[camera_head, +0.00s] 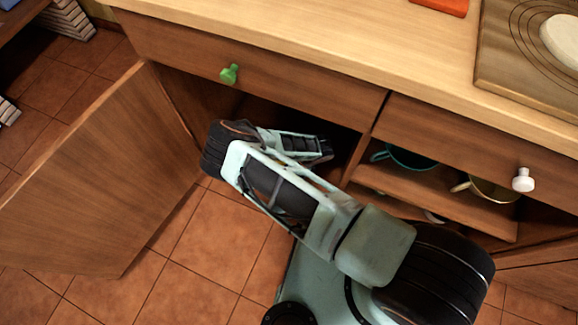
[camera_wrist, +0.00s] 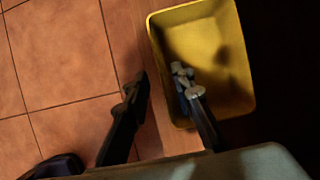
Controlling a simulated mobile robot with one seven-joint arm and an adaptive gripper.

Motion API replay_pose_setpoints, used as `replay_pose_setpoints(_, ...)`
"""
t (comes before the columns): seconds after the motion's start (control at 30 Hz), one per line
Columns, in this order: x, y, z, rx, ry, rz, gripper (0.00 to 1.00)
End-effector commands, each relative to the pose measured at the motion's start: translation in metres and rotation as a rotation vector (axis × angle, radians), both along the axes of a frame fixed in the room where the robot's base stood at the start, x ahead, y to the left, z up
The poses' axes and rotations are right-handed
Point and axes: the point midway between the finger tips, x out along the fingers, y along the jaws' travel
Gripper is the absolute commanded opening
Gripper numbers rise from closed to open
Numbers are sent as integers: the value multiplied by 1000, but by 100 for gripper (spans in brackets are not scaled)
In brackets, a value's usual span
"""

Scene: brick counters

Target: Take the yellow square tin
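The yellow square tin (camera_wrist: 215,40) shows in the wrist view, right of centre, open side toward the camera. It sits at the edge of the dark cabinet inside. My gripper (camera_wrist: 160,82) is open. Its right finger reaches over the tin's inside, and its left finger is outside, left of the tin's left wall. I cannot tell whether either finger touches the tin. In the head view my arm reaches into the open lower cabinet; the tin and the fingertips are hidden there.
The cabinet door (camera_head: 100,180) stands open on the left. A drawer with a green knob (camera_head: 229,74) and the wooden counter (camera_head: 300,45) are above the opening. A shelf on the right holds a teal cup (camera_head: 405,158) and a yellowish cup (camera_head: 490,188). Tiled floor (camera_head: 205,240) lies below.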

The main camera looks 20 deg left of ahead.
Motion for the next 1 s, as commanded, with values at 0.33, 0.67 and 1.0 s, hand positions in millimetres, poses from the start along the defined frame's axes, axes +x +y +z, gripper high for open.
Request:
replay_pose_setpoints(0.33,1,13,-26,0,0,1,22)
replay_pose_setpoints(0.67,1,13,-26,0,0,1,0)
replay_pose_setpoints(1.0,2,13,-26,1,-1,1,0)
